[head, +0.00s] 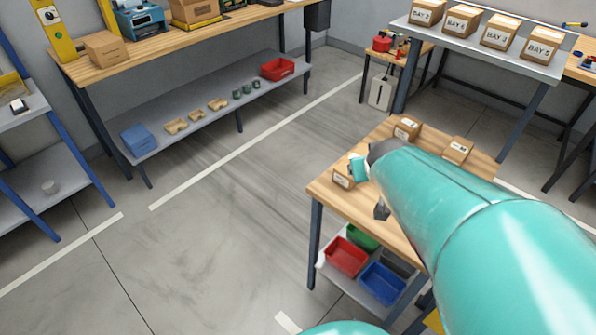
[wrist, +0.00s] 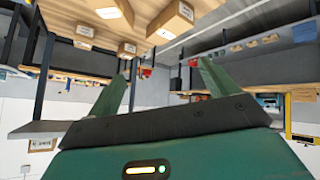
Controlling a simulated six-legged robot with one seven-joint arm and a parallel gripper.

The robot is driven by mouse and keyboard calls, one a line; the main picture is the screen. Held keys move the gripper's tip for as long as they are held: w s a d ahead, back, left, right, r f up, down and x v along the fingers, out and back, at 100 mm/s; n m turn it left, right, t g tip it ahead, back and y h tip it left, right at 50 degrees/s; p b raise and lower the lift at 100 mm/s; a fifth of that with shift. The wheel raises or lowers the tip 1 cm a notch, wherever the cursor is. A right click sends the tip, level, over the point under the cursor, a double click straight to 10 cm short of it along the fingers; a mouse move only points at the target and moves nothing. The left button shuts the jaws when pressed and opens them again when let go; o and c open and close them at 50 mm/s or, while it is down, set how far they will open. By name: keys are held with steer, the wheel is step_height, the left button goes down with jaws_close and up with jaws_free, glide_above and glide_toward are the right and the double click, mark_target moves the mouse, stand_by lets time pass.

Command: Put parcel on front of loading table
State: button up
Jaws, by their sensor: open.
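A small wooden-topped table (head: 335,192) stands right of centre in the head view, likely the loading table. Small brown parcels with white labels lie on it: one at the left edge (head: 343,177), one at the back (head: 407,128), one at the right (head: 458,150). I cannot tell which is the task's parcel. My gripper shows in the wrist view (wrist: 160,88), its two green fingers spread apart with nothing between them. The wrist view is upside down, with labelled boxes (wrist: 172,20) on a wooden top beyond the fingers. In the head view my arm hides part of the table.
Red (head: 346,256) and blue (head: 382,283) bins sit on the shelf under the table. A grey-topped table with boxes marked BAY (head: 500,32) stands behind it. A long workbench (head: 150,45) lines the back left. The floor (head: 215,225) between is clear.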

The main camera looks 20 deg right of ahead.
steer(key=s+a+r+n+g+y, duration=0.1)
steer(key=s+a, duration=0.3)
steer(key=a, duration=0.5)
steer(key=s+a+r+n+g+y, duration=0.1)
steer(key=s+a+r+y, duration=0.2)
steer(key=a, duration=0.6)
steer(key=shift+s+r+y, duration=0.35)
steer(key=shift+s+y, duration=0.05)
steer(key=shift+s, duration=0.5)
